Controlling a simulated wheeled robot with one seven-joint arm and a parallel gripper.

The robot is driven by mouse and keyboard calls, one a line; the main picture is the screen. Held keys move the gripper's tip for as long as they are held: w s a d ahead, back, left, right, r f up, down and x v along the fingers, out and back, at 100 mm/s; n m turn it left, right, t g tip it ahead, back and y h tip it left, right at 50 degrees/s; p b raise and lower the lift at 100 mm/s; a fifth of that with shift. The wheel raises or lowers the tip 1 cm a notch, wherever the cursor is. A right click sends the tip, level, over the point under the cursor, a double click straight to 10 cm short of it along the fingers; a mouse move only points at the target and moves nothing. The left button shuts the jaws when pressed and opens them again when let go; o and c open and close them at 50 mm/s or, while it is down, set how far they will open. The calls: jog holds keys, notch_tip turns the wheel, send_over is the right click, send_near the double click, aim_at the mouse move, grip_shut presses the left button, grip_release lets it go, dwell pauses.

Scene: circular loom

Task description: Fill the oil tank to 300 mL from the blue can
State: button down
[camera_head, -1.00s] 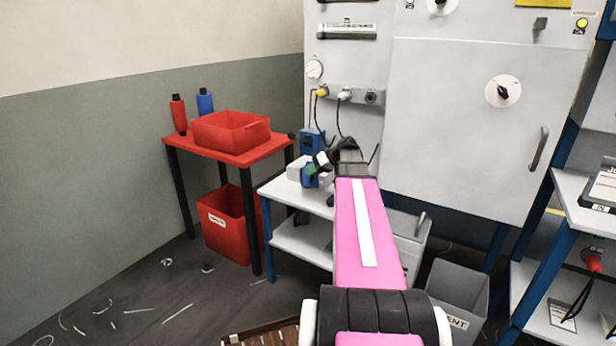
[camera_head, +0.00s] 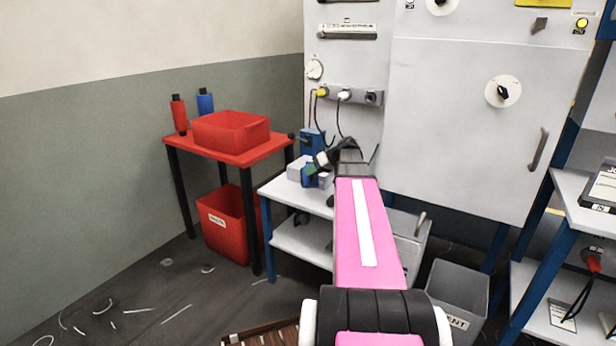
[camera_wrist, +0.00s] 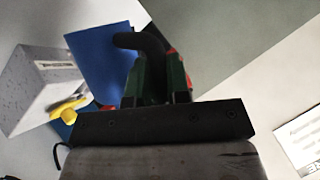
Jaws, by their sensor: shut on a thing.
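The blue can (camera_head: 310,181) is at my gripper (camera_head: 316,166), over the small white table beside the machine. In the wrist view the can (camera_wrist: 97,55) shows as a blue face behind the dark green fingers of my gripper (camera_wrist: 157,80). The fingers are shut on its black curved handle (camera_wrist: 140,41). The can's spout and any oil flow cannot be made out. A blue upright unit (camera_head: 312,141) with a dark knob stands behind the can against the machine; it may be the oil tank. No oil level can be read.
A pale grey block (camera_head: 299,170) is close left of the can. The white table (camera_head: 283,194) carries these things. A red table (camera_head: 205,150) with a red bin (camera_head: 230,131) and two bottles stands left. The large grey machine (camera_head: 470,120) rises behind my arm.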

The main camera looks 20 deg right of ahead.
aim_at(312, 181)
jog(key=shift+n+t, duration=0.6)
jog(key=shift+t, duration=0.3)
jog(key=f, duration=0.4)
jog(key=shift+s+a+f, duration=0.15)
jog(key=shift+s+f, duration=0.15)
jog(key=shift+s, duration=0.1)
jog(key=f+t, duration=0.1)
jog(key=f, duration=0.1)
jog(key=f+n+t, duration=0.1)
jog(key=f, duration=0.1)
jog(key=f+n, duration=0.1)
jog(key=f, duration=0.1)
jog(key=shift+w+f+t, duration=0.25)
jog(key=shift+f+t, duration=0.1)
jog(key=shift+t, duration=0.05)
jog(key=shift+d+f, duration=0.2)
jog(key=shift+d, duration=0.3)
jog(key=shift+d+h, duration=0.1)
jog(key=shift+h, duration=0.2)
jog(key=shift+s+a+r, duration=0.2)
jog(key=shift+a+r, duration=0.05)
jog(key=shift+r, duration=0.05)
jog(key=s+a+r, duration=0.2)
jog(key=s+r, duration=0.2)
